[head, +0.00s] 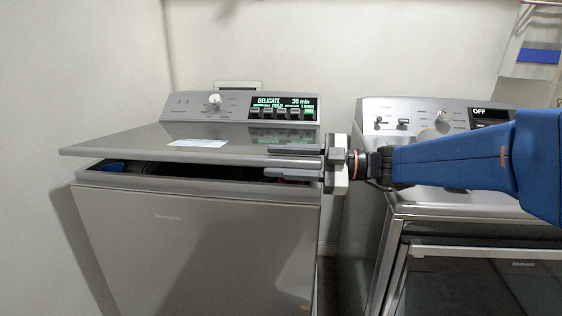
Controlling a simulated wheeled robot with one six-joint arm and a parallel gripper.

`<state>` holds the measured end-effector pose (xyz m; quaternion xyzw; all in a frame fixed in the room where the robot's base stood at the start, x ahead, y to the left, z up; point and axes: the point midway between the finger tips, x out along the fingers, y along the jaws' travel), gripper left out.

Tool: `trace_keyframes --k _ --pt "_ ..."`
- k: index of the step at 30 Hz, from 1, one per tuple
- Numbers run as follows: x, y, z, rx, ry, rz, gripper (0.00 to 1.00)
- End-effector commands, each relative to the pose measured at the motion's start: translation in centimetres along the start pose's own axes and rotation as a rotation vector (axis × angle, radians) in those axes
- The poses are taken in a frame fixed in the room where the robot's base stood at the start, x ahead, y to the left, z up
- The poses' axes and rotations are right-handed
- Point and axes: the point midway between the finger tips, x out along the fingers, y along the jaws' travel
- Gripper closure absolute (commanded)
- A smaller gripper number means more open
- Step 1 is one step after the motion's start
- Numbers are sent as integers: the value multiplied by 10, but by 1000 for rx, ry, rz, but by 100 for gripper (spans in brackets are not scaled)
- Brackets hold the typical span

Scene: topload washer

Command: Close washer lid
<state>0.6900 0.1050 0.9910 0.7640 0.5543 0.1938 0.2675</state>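The washer lid (150,147) is a flat grey panel with a pale label on top. It is tilted slightly up, its front edge raised a little above the washer body (190,240), leaving a narrow dark gap over the tub opening. My gripper (268,161) reaches in from the right at the lid's front right corner. One finger lies above the lid's edge and the other below it. The fingers are apart with the lid edge between them; I see no clear grip on it. Part of the lid's right edge is hidden behind the gripper.
The washer's control panel (246,106) with a lit display stands behind the lid. A second appliance (470,215) with a front window stands to the right, under my arm. Dark and blue items (113,166) show in the gap. A wall (80,80) is close on the left.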

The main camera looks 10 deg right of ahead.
Motion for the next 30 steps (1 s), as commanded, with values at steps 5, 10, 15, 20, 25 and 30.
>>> trace_keyframes --k 5,10,15,20,25,30 --pt "0 0 -1 -1 1 0 65" --pt "0 8 -11 -4 1 0 65" --pt "0 26 -33 -6 1 1 65" --pt "0 44 -54 -5 1 0 65" --pt "0 57 -70 -3 0 0 65" --pt "0 62 -77 0 0 0 65"
